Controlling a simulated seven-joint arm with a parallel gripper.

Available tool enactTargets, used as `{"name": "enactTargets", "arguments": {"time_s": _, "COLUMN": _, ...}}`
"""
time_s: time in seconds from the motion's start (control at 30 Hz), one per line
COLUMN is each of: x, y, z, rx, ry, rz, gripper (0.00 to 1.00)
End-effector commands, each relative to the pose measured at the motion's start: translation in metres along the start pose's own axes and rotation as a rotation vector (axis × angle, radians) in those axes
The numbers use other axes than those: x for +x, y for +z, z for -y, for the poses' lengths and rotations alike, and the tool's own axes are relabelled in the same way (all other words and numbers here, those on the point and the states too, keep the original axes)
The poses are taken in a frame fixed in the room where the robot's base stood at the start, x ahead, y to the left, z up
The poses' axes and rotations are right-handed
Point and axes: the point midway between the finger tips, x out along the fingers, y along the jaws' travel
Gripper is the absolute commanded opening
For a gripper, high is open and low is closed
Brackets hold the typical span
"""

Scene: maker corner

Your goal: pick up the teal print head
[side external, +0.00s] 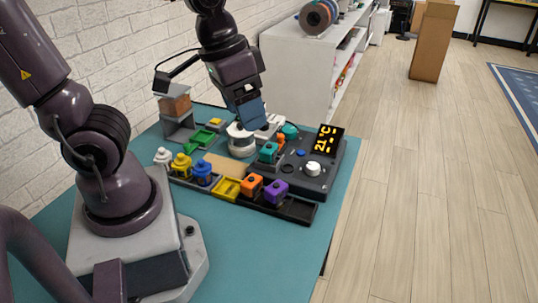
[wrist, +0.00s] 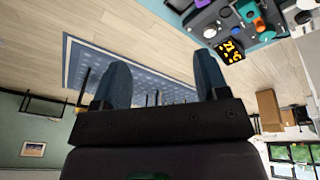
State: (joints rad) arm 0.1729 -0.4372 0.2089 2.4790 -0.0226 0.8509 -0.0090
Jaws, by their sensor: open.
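The teal print head (side external: 268,152) is a small block with a dark round mark. In the side view it sits at the left edge of a dark machine panel (side external: 312,187). My gripper (side external: 249,113) is above and behind it, well clear of it, near a white round part (side external: 240,139). In the wrist view my gripper (wrist: 162,80) has its two blue-grey fingers wide apart with nothing between them. A teal shape (wrist: 247,10) shows at the top right there, but I cannot tell whether it is the print head.
Orange (side external: 251,185) and purple (side external: 276,190) blocks sit in front in a dark tray. Yellow and blue bottles (side external: 202,172) stand left. A lit display (side external: 327,138) and white knob (side external: 313,168) are on the panel. The teal table (side external: 240,240) is clear in front.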

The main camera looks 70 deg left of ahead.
Motion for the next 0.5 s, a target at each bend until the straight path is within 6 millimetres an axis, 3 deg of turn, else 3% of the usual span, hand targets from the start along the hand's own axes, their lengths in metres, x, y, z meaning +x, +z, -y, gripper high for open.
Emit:
{"name": "enactTargets", "arguments": {"time_s": 0.03, "x": 0.019, "y": -0.004, "z": 0.005, "rx": -0.051, "ry": 0.005, "rz": 0.055, "gripper": 0.68}}
{"name": "enactTargets", "arguments": {"time_s": 0.17, "x": 0.061, "y": -0.014, "z": 0.029, "rx": -0.210, "ry": -0.031, "rz": 0.112, "gripper": 0.68}}
{"name": "enactTargets", "arguments": {"time_s": 0.3, "x": 0.099, "y": -0.023, "z": 0.069, "rx": -0.392, "ry": -0.145, "rz": 0.100, "gripper": 0.68}}
{"name": "enactTargets", "arguments": {"time_s": 0.4, "x": 0.113, "y": -0.030, "z": 0.102, "rx": -0.508, "ry": -0.245, "rz": 0.040, "gripper": 0.68}}
{"name": "enactTargets", "arguments": {"time_s": 0.5, "x": 0.115, "y": -0.041, "z": 0.137, "rx": -0.617, "ry": -0.331, "rz": -0.069, "gripper": 0.68}}
